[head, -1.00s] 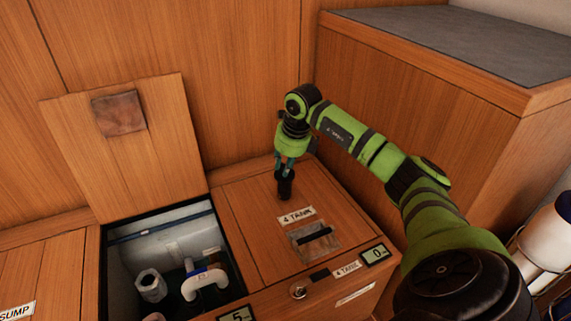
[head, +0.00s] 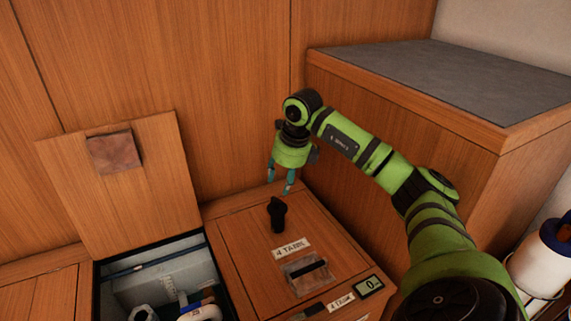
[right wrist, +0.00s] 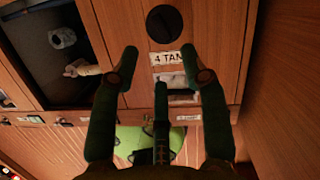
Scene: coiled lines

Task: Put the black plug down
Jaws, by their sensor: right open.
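The black plug (head: 277,214) stands upright on the wooden lid marked "4 TANK" (head: 233,243), behind the label. It also shows from above as a dark disc in the right wrist view (right wrist: 165,25). My right gripper (head: 281,192) is open and empty, above and slightly behind the plug, apart from it. In the right wrist view its two fingers (right wrist: 163,62) are spread wide with nothing between them. My left gripper is not in view.
Left of the lid is an open compartment (head: 150,277) with white fittings inside; its raised lid (head: 120,190) leans against the wooden wall. A higher wooden box with a grey top (head: 450,85) stands at the right. A white bottle (head: 540,262) is at the far right.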

